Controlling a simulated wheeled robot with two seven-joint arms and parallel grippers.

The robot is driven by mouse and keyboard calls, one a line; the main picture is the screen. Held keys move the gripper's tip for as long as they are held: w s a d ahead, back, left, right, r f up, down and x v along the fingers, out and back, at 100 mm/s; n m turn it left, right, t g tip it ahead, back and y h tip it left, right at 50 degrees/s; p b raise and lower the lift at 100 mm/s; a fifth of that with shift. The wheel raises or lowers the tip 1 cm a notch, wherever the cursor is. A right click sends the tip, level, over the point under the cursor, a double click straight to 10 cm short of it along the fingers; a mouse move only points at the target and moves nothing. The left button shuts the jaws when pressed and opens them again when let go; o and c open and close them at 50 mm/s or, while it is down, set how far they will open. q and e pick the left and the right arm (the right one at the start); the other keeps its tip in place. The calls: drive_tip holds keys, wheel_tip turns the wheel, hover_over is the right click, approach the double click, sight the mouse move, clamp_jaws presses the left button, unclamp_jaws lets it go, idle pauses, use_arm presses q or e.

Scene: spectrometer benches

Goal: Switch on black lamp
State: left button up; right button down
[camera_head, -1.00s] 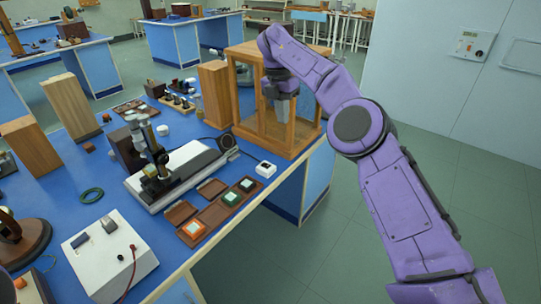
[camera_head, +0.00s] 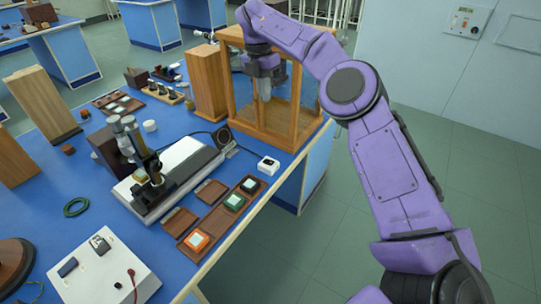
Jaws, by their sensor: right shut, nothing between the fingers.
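My right gripper (camera_head: 265,98) is shut and empty. It points down in front of the wood-framed glass case (camera_head: 298,130), behind and above the white box, and appears apart from it. My left gripper is not in view.
A brown tray with coloured square pieces (camera_head: 213,223) lies along the front edge. A white device (camera_head: 105,275) and a green ring (camera_head: 76,207) are at left. A wooden block (camera_head: 208,85) stands left of the case. Open floor lies to the right.

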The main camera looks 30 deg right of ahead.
drive_tip(key=b, duration=0.1)
approach(272, 163)
drive_tip(key=f+p, duration=0.1)
drive_tip(key=f, duration=0.1)
drive_tip(key=f+p, duration=0.1)
drive_tip(key=f, duration=0.1)
drive_tip(key=f+p, duration=0.1)
drive_tip(key=f, duration=0.1)
drive_tip(key=shift+s+d+f+p, duration=0.2)
drive_tip(key=shift+d+f+p, duration=0.05)
drive_tip(key=shift+f+p, duration=0.15)
